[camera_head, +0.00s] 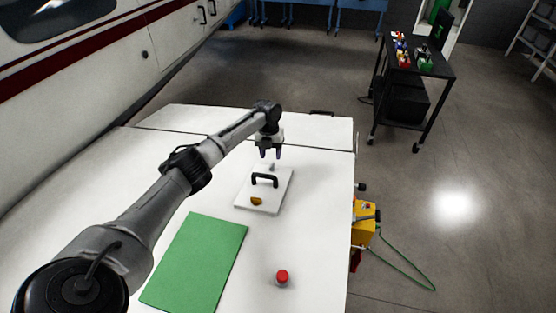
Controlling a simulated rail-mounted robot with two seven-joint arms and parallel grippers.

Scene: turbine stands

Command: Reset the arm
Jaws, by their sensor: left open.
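My left arm reaches in from the lower left over the white table (317,200). Its gripper (270,154) points down with its two fingers apart, open and empty. It hangs just behind a light square plate (272,205) that carries a black handle (264,178) and a small yellow-brown piece (257,201). The fingers look apart from the handle; their exact height above the table cannot be told. My right gripper does not show.
A green mat (196,262) lies at the table's front left. A red-topped button (282,277) stands near the front right. A yellow machine (364,222) with a green hose sits beside the table's right edge. A black cart (418,68) stands at the back right.

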